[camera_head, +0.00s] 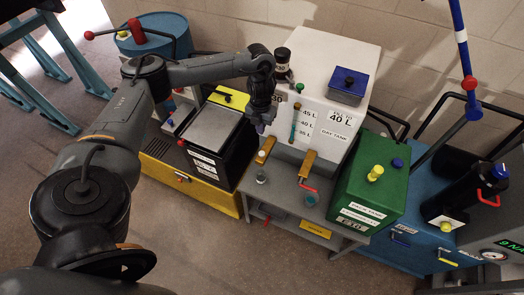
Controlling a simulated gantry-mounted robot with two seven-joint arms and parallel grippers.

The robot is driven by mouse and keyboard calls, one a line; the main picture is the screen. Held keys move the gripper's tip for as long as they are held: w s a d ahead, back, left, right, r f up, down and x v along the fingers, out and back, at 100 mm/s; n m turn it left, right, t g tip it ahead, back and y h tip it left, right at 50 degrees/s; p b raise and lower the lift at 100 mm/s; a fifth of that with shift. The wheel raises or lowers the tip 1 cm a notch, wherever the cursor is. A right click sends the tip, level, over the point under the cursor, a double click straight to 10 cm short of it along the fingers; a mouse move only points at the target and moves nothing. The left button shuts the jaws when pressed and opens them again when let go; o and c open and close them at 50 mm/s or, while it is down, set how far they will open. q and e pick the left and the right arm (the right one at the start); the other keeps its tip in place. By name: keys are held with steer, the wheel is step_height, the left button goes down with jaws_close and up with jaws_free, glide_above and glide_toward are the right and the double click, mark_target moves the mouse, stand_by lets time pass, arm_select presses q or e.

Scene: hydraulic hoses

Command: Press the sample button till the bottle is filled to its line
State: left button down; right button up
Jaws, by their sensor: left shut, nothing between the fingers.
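My left gripper (262,124) is shut and empty. It points down in front of the white tank (335,75) marked "DAY TANK", above the left orange tap (266,150). A small clear vessel (262,177) stands under that tap on the grey stand. A teal-topped vessel (311,199) stands near the right orange tap (309,163), which has a red lever. Which one is the sample bottle, its fill line and its level are too small to tell. No button can be read as the sample button; a yellow one (446,227) sits on a white plate at right. My right gripper is out of view.
A black box with a grey lid (213,127) stands left of the gripper. A green box (372,185) with a yellow knob stands at right. A blue drum (160,36) is at the back left. Open floor (215,255) lies in front.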

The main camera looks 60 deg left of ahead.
arm_select(q)
steer(key=shift+w, duration=0.1)
stand_by(0.3)
steer(key=b, duration=0.5)
glide_above(261, 153)
step_height(261, 153, down, 8)
steer(key=shift+f, duration=0.25)
steer(key=shift+w+f, duration=0.1)
steer(key=shift+f, duration=2.6)
